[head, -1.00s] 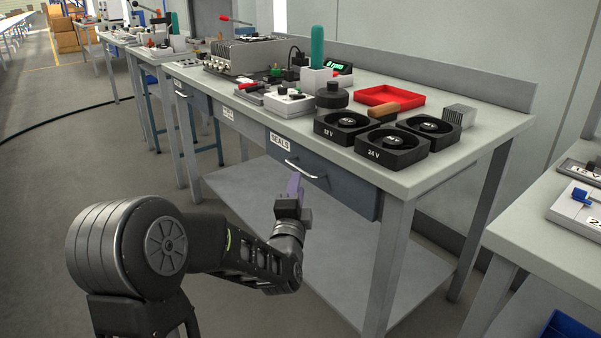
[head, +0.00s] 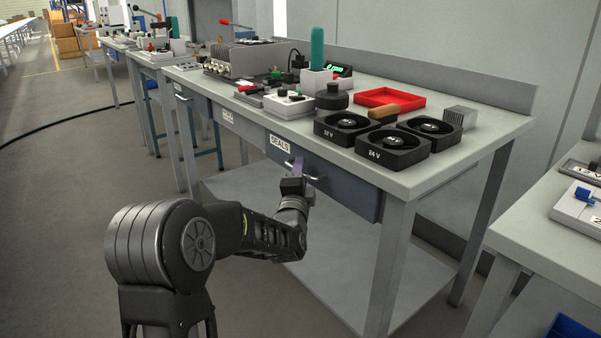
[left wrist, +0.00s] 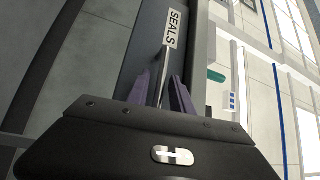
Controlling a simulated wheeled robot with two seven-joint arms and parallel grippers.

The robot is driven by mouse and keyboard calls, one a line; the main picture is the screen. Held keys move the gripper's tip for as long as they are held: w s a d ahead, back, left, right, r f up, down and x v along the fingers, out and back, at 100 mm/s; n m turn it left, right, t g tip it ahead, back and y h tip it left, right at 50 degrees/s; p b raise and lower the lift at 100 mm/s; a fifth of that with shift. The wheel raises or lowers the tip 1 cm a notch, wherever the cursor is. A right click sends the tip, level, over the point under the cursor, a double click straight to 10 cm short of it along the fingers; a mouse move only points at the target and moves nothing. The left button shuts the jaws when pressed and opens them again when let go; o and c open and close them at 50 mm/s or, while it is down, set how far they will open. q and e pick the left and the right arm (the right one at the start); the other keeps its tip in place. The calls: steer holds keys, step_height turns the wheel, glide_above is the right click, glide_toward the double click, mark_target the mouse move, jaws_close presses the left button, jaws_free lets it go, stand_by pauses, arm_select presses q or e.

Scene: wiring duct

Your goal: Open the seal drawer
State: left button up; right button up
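The seal drawer (head: 345,184) is a blue-grey drawer front under the workbench top, with a white "SEALS" label (head: 280,143) and a metal bar handle (head: 318,179). It looks shut, flush with the bench front. My left gripper (head: 298,168) is at the handle, its purple fingers pointing at the drawer front. In the left wrist view, the handle (left wrist: 162,72) runs between the two purple fingers (left wrist: 164,98), which stand apart on either side of it. The label (left wrist: 174,28) shows beyond. My right gripper is not in view.
A lower shelf (head: 330,270) lies under the drawer. Another bench (head: 545,240) stands at the right.

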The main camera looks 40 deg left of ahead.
arm_select(q)
jaws_close()
stand_by(1.2)
